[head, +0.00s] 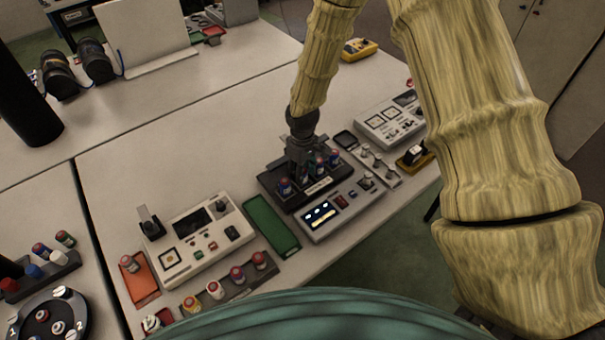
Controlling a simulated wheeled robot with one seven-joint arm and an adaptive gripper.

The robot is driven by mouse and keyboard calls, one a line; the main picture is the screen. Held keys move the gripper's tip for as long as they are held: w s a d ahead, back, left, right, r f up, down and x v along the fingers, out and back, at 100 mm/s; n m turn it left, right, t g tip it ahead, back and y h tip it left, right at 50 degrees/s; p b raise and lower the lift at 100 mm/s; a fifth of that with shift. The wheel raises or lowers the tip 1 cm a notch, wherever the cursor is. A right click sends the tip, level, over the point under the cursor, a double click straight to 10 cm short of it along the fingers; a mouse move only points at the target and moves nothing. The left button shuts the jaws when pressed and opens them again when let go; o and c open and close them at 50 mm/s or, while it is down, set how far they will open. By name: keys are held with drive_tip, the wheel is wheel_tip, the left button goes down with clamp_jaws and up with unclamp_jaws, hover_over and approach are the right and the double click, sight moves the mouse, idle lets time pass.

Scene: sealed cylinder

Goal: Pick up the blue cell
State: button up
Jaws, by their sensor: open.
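My gripper (303,160) points down over a black holder (292,200) on the table, and its fingers reach down among the cells there. A cell with a blue body and a reddish top (285,187) stands at the left of the holder. More cells with blue and red on them (334,160) stand at the right side, close to the fingers. The fingers are small and dark here, and they partly hide the middle cells. Whether they touch a cell cannot be told. Another blue cell (33,271) stands in a dark rack (48,277) at the far left.
A grey device with a lit screen (321,214) stands in front of the holder, a green tray (271,225) to its left. A white device (200,238), an orange tray (138,279) and a row of cells (238,275) lie further left. Another device (389,120) stands right.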

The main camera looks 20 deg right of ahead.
drive_tip(key=shift+f, duration=0.25)
clamp_jaws()
drive_tip(key=shift+r, duration=0.1)
